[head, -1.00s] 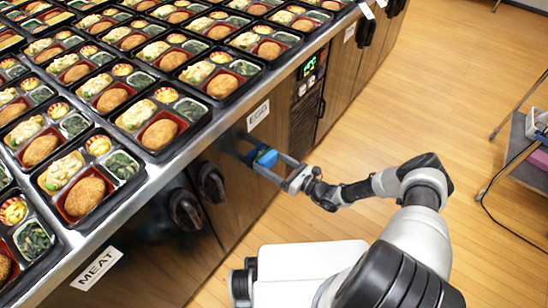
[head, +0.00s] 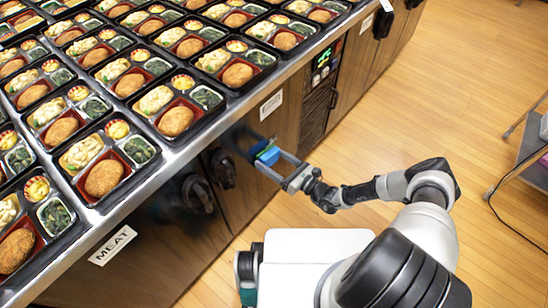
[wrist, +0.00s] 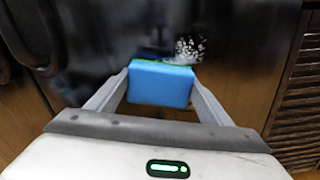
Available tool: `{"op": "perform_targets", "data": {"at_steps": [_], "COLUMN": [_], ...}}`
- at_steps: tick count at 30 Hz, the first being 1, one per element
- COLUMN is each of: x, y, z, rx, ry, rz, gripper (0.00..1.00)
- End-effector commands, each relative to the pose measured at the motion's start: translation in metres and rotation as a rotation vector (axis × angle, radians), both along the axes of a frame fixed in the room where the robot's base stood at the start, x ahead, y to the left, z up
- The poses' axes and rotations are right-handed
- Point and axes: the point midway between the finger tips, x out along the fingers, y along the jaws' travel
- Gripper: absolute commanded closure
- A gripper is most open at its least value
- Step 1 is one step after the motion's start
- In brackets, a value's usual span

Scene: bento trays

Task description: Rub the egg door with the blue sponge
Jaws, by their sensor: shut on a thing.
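The egg door (head: 240,190) is a dark wood-brown cabinet door under the counter, below a small white label (head: 271,106) that is blurred now. A dark smear covers part of the door, and the wrist view shows a black glossy patch with white specks (wrist: 190,47). My gripper (head: 270,158) is shut on the blue sponge (wrist: 160,86), which has a thin green layer on its far side. The sponge is held at the door's face; I cannot tell whether it touches. The door surface behind the sponge is hidden.
Dark knobs (head: 222,168) stick out left of the sponge. The counter's metal edge (head: 180,160) runs above, with several bento trays (head: 104,178) on top. A MEAT label (head: 112,245) is at lower left. A cart (head: 525,145) stands far right; wooden floor (head: 420,100) between is clear.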

Motion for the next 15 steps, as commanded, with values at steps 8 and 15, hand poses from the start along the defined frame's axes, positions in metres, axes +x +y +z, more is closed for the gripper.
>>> {"op": "perform_targets", "data": {"at_steps": [8,15], "x": [0.001,0.006], "y": [0.000,-0.004], "z": [0.028,0.026], "rx": [0.003,0.004], "ry": [-0.005,-0.005], "rz": [0.001,-0.001], "gripper": [0.44,0.44]}}
